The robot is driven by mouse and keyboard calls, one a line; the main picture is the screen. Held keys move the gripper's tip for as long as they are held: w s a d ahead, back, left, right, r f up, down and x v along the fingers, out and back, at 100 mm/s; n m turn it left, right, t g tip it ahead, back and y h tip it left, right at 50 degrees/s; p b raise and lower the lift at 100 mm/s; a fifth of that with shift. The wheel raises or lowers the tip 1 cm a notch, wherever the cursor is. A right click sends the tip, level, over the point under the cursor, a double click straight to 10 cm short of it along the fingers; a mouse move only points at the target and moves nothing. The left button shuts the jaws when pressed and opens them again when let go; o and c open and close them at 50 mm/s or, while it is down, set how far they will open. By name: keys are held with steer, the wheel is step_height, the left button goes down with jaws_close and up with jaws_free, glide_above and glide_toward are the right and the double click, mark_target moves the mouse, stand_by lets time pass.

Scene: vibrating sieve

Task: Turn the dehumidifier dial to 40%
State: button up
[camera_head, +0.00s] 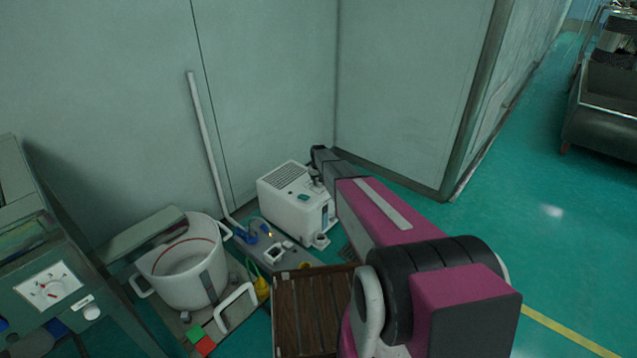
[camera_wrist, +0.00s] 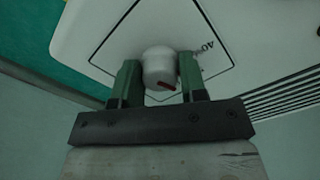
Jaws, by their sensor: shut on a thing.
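The dehumidifier (camera_head: 290,208) is a white box with a slotted top, standing on the floor by the wall corner in the head view. In the wrist view its white top panel (camera_wrist: 112,42) has a dark outline and carries a round white dial (camera_wrist: 160,70). A red mark shows on the near, lower-right side of the dial. A "40" label (camera_wrist: 208,46) is printed to the right of the dial. My gripper (camera_wrist: 158,64) has its two green fingers on opposite sides of the dial and is shut on it.
A white pot (camera_head: 183,270) and a grey board (camera_head: 262,238) with small blue and white parts lie left of the dehumidifier. A slatted wooden piece (camera_head: 305,312) is in front. Walls stand close behind; open green floor (camera_head: 545,230) lies to the right.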

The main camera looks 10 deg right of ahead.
steer(key=n, duration=0.5)
steer(key=shift+n, duration=0.3)
steer(key=n, duration=0.5)
steer(key=shift+n, duration=0.3)
steer(key=o, duration=0.9)
steer(key=shift+r, duration=0.15)
step_height(320, 180, up, 11)
steer(key=shift+f, duration=0.2)
steer(key=s+r+m, duration=0.4)
steer(key=s, duration=1.1)
steer(key=s+r+m, duration=0.4)
steer(key=s, duration=1.1)
steer(key=s+r+m, duration=0.5)
steer(key=s, duration=1)
steer(key=shift+a, duration=0.1)
